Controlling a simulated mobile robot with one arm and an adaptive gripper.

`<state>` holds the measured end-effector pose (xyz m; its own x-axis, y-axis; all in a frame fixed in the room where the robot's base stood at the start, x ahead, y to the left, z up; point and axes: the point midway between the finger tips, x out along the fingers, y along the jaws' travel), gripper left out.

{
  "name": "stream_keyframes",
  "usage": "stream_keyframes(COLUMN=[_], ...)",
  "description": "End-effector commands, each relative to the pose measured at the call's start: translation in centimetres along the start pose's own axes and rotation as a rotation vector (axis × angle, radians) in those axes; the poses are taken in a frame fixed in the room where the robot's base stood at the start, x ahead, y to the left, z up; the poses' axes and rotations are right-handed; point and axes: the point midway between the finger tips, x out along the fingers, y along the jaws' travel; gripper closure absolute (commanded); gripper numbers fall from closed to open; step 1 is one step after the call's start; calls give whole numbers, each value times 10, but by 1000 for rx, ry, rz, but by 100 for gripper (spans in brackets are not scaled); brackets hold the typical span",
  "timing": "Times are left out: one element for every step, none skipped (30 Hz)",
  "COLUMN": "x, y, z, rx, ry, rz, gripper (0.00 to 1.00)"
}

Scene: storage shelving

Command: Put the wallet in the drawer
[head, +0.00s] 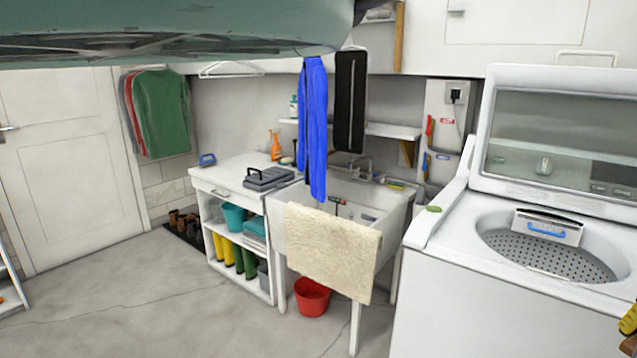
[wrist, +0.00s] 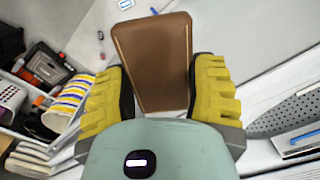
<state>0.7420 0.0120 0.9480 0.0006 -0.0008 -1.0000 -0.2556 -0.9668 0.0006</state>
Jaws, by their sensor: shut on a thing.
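A brown wallet (wrist: 153,60) is upright between the yellow fingers of my gripper (wrist: 160,85) in the wrist view. The gripper is shut on it, with a finger on each side. In the head view only part of my gripper (head: 629,319) shows at the right edge, beside the washing machine, with a bit of brown below it. A white drawer (head: 228,195) with a handle is at the top of the low cabinet, left of the sink. It looks closed, and my gripper is far from it.
The washing machine (head: 450,265) has its lid up and fills the right side. A sink (head: 385,215) with a draped towel (head: 330,250) stands left of it. A red bucket (head: 312,296) is below. A grey case (head: 268,180) sits on the cabinet. The floor in front is clear.

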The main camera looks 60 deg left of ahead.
Motion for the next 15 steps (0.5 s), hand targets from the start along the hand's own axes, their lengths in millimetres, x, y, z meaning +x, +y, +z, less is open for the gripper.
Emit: stream_keyframes(x=[-42,-57,-76,-90,-105,-125,-139,-153,-172,-186,-200,-218,-232,-246,-265], y=[4,4,5,6,6,8,8,9,10,10,11,13,14,15,16], z=[-3,-2,-2,-2,-1,-1,0,2,2,4,6,8,9,11,13], rx=[-15,-29,-47,-61,-74,-92,-106,-119,-137,-151,-165,-181,-195,-209,-224], ry=[7,6,4,5,6,8,6,5,8,8,5,5,6,6,8], rz=[2,2,2,2,1,2,2,1,0,-1,0,-1,-1,0,-2], gripper=[77,77,77,77,77,77,77,77,77,77,77,77,77,77,77])
